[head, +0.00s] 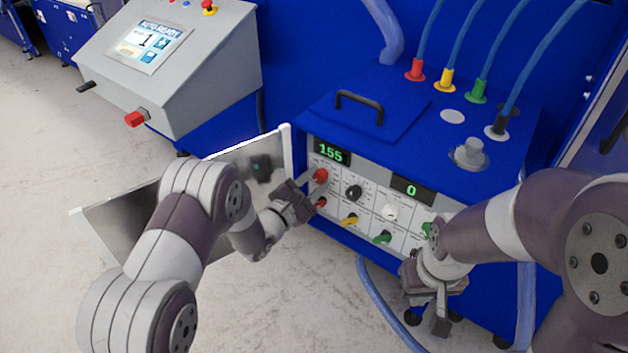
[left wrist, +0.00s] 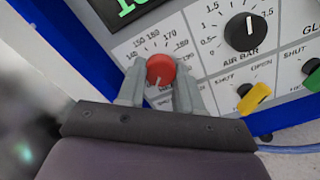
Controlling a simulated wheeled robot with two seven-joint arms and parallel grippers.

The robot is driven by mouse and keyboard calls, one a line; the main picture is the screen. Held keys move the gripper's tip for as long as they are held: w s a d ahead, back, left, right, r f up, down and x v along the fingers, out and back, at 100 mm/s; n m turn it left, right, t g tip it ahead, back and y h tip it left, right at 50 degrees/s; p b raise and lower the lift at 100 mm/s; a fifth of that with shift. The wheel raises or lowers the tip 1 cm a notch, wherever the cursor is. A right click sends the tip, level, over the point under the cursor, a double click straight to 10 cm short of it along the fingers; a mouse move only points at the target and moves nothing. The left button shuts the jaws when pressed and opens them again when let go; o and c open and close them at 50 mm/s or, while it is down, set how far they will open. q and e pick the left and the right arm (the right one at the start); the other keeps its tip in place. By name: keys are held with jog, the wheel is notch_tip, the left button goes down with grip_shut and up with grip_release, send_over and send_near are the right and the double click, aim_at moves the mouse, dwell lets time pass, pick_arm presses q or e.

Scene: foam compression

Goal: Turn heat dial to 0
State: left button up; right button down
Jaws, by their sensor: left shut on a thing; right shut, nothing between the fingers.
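The heat dial is a red round knob (head: 320,175) on the front panel of the blue machine, below a green display (head: 332,152) that reads 155. In the left wrist view the red knob (left wrist: 160,70) sits between the two fingertips, with a scale around it showing numbers such as 150, 160, 170 and 180. My left gripper (head: 316,189) is shut on the knob, one finger at each side. My right gripper (head: 432,300) is shut and empty, hanging low in front of the machine at the lower right. The knob's lower part is partly hidden by my fingers.
A black air dial (head: 353,193) and a display reading 0 (head: 411,190) are to the right. Yellow (head: 349,219) and green (head: 382,237) valve handles sit below. An open panel door (head: 140,205) stands left of the machine. A blue hose (head: 375,290) runs along the floor.

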pick_arm(q)
jog(key=shift+f, duration=0.1)
dwell(0.4)
jog(key=o, duration=1)
jog(key=shift+o, duration=0.2)
jog(key=shift+s+a, duration=0.1)
jog(key=b+v, duration=0.1)
jog(key=v, duration=1.1)
jog(key=shift+s+b, duration=0.2)
jog(key=shift+b, duration=0.1)
jog(key=shift+a, duration=0.1)
